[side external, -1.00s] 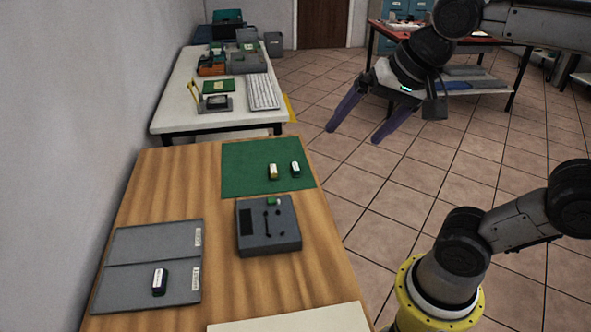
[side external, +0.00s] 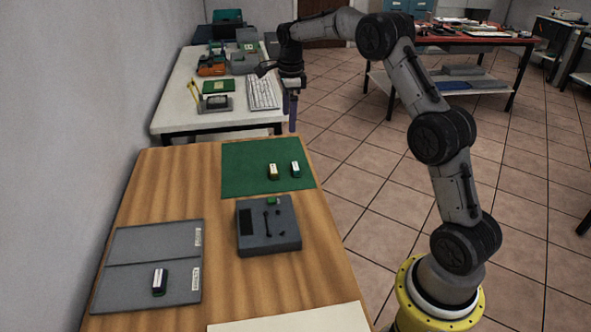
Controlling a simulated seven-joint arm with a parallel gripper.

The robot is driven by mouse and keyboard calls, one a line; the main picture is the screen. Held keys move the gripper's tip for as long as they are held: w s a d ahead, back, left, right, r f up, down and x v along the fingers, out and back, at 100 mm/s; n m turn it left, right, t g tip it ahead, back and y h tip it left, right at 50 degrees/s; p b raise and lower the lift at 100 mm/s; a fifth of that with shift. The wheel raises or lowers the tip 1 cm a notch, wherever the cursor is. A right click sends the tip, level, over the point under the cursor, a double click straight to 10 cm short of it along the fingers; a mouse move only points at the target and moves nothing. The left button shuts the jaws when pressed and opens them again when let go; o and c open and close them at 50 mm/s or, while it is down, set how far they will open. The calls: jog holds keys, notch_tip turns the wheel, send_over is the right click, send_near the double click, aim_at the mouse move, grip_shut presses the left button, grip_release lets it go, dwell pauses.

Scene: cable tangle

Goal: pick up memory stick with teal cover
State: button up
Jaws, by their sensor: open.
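Two small memory sticks lie on the green mat (side external: 240,172). The right one (side external: 295,169) is dark with a teal-green tint and a white label. The left one (side external: 273,172) is yellowish with a white label. A third stick (side external: 160,281), dark with a white label and a faint green edge, lies on the grey folder-like panel at the lower left. My gripper (side external: 290,117) is open and empty, pointing down, with purple fingers. In the picture it appears above the mat's far right edge, apart from all the sticks.
A grey device (side external: 268,226) with a small green part on top stands on the wooden table (side external: 200,215). The grey panel (side external: 140,240) lies at the left. A cream board (side external: 290,320) is at the near edge. A white table (side external: 183,114) with electronics and a keyboard stands behind.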

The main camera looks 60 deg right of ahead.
send_over(296, 166)
notch_tip(296, 166, down, 5)
jog(key=shift+g, duration=0.4)
jog(key=f, duration=0.6)
jog(key=shift+s+a+f, duration=0.1)
jog(key=shift+a+f, duration=0.1)
jog(key=shift+f, duration=3.25)
jog(key=c, duration=1.4)
jog(key=shift+d+r, duration=0.1)
jog(key=shift+c, duration=0.2)
